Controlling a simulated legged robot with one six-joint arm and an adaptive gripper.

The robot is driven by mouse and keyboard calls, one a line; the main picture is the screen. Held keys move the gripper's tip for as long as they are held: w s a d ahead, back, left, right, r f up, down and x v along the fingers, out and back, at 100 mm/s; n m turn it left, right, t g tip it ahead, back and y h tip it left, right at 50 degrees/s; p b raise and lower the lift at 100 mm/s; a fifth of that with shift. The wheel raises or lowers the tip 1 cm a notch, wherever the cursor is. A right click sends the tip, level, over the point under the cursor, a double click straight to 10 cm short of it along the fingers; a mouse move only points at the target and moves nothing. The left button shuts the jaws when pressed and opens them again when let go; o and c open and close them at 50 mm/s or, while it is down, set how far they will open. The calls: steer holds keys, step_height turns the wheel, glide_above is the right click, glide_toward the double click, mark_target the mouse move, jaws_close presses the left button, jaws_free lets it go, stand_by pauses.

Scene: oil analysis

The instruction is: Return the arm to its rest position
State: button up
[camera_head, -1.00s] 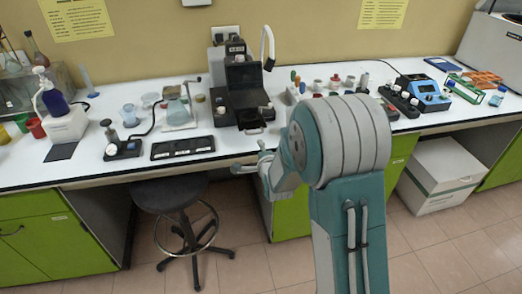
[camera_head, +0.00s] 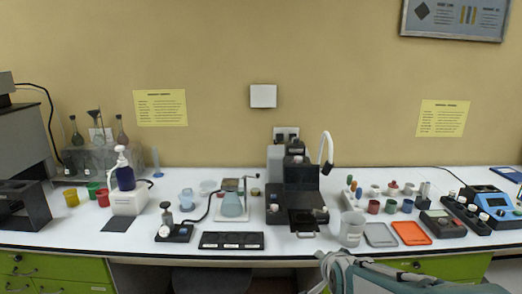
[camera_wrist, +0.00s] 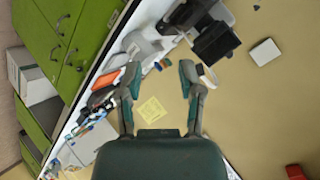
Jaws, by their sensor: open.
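My gripper (camera_wrist: 160,76) shows in the wrist view with its two fingers spread wide and nothing between them. The wrist picture is tilted, with the bench edge running diagonally on the left and the tan wall beyond the fingers. In the head view, a teal and grey part of my arm (camera_head: 390,276) lies low at the bottom right, in front of the bench's front edge. The fingertips cannot be made out clearly there, and the rest of the arm is cut off by the frame.
The white bench (camera_head: 130,236) carries a black instrument (camera_head: 298,185), a white mug (camera_head: 351,229), an orange tray (camera_head: 411,233), a grey tray (camera_head: 380,235), a blue device (camera_head: 490,201) and a pump bottle (camera_head: 124,175). Green cabinets (camera_head: 60,268) stand below.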

steer(key=s+r+n+g, duration=0.1)
steer(key=s+n, duration=0.3)
steer(key=s, duration=0.8)
steer(key=s+r+n+g, duration=0.2)
steer(key=s+n+g, duration=0.2)
steer(key=s, duration=0.7)
steer(key=shift+s+r+n, duration=0.2)
steer(key=shift+s+n, duration=0.2)
steer(key=shift+n, duration=0.3)
